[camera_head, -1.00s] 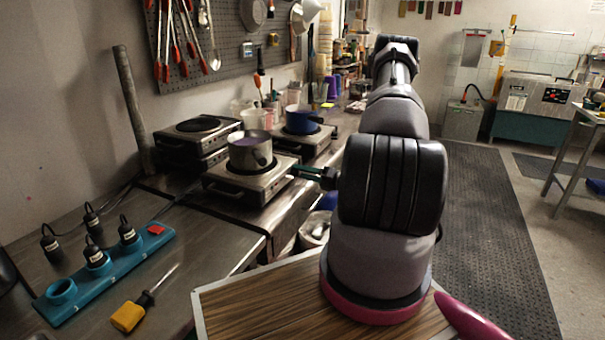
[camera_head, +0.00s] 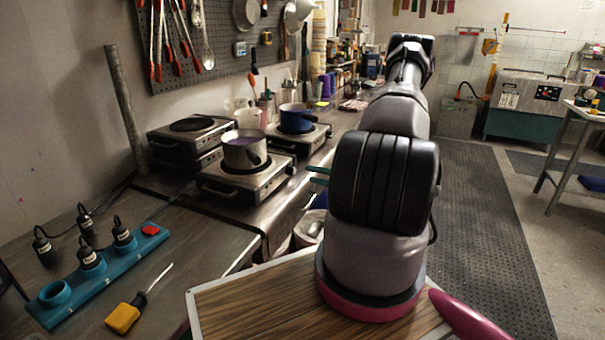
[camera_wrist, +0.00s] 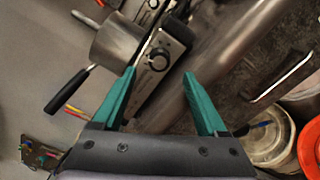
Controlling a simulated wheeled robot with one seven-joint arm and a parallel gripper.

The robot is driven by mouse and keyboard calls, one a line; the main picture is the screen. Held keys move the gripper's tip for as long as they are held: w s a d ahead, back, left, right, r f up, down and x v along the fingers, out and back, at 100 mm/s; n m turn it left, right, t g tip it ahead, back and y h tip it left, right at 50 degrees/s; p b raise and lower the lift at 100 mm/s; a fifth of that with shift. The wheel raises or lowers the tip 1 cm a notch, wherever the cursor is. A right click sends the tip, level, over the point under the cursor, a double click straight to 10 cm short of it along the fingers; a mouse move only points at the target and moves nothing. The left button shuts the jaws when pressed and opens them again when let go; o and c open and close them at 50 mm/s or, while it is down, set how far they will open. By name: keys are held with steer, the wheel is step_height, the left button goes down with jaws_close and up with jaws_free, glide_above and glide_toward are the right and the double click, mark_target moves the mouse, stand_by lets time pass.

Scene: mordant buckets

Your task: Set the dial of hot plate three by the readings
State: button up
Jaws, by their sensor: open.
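In the head view, a hot plate (camera_head: 247,186) carrying a steel pot (camera_head: 244,150) stands near the counter's front edge. Another hot plate (camera_head: 300,140) behind it carries a blue pot (camera_head: 297,118). A bare hot plate (camera_head: 193,126) sits stacked at the left. I cannot tell which is three. In the wrist view, a hot plate's dial (camera_wrist: 158,60) is just beyond my open gripper (camera_wrist: 160,73), between the green fingertips, apparently not touched. Its setting is not legible. My gripper (camera_head: 319,175) is right of the steel-pot plate in the head view. Two small displays (camera_head: 240,48) (camera_head: 267,38) hang on the pegboard, unreadable.
The pot's black handle (camera_wrist: 68,92) juts out in the wrist view. A bucket (camera_head: 310,229) stands below the counter edge.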

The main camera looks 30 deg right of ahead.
steer(key=shift+v, duration=2.05)
steer(key=s+a+r+n+g, duration=0.2)
steer(key=a+r+n+g, duration=0.4)
steer(key=a+r+n, duration=0.35)
steer(key=s+a+r+n+g, duration=0.2)
steer(key=a+r+n+g, duration=0.45)
steer(key=r+n, duration=0.5)
steer(key=s+a+r+n+t+h, duration=0.2)
steer(key=s+a+r+n+h, duration=0.1)
steer(key=s+r+n, duration=0.4)
steer(key=s+a+r+n+t+h, duration=0.3)
steer(key=s+r+n+h, duration=0.3)
steer(key=r, duration=0.6)
steer(key=s+n, duration=0.1)
steer(key=n, duration=0.1)
steer(key=shift+s+a+n, duration=0.25)
steer(key=shift+s+n, duration=0.05)
